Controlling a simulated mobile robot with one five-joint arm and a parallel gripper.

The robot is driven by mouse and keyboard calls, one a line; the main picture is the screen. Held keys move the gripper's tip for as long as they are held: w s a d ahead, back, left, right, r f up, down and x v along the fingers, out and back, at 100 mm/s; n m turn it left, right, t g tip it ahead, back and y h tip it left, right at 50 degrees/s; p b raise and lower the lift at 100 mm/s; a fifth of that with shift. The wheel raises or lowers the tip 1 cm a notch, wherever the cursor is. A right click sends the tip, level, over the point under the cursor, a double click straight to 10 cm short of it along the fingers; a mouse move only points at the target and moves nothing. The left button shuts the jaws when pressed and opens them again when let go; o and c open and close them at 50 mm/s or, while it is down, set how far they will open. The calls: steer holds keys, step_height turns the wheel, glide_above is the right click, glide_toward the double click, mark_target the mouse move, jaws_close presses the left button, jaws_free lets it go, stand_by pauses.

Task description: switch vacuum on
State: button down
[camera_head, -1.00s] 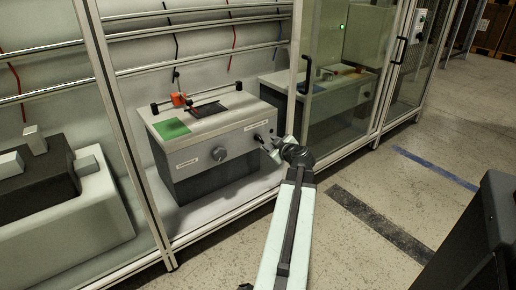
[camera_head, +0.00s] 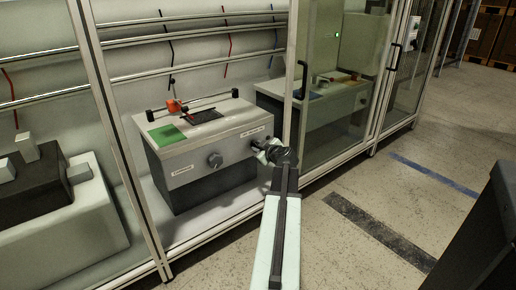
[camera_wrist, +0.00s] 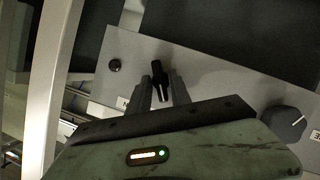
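The pump unit (camera_head: 190,165) is a light box with a dark base inside the frame, with a round knob on its front. It also shows in the wrist view as a tilted light panel (camera_wrist: 215,80). A black switch handle (camera_wrist: 158,80) sticks out of this panel. My gripper (camera_wrist: 162,84) has one finger on each side of the handle, with narrow gaps seeming to show; firm contact cannot be made out.
In the wrist view a small black button (camera_wrist: 115,65) is left of the handle and a large grey knob (camera_wrist: 285,122) is to the right. A frame post (camera_head: 296,90) and glass door (camera_head: 345,85) stand close right of my arm. Open floor lies to the right.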

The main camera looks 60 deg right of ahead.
steer(key=shift+d+r, duration=0.1)
steer(key=shift+s+d+m+t+y, duration=0.15)
steer(key=shift+m+t+y, duration=0.3)
steer(key=shift+m+y, duration=1.25)
steer(key=shift+w+d+m+t+y, duration=0.15)
steer(key=shift+m+t+y, duration=0.6)
steer(key=shift+m, duration=1.55)
steer(key=shift+s+y, duration=0.1)
steer(key=shift+y, duration=0.15)
steer(key=c, duration=1.4)
jaws_free()
steer(key=shift+c, duration=0.2)
steer(key=shift+a, duration=0.1)
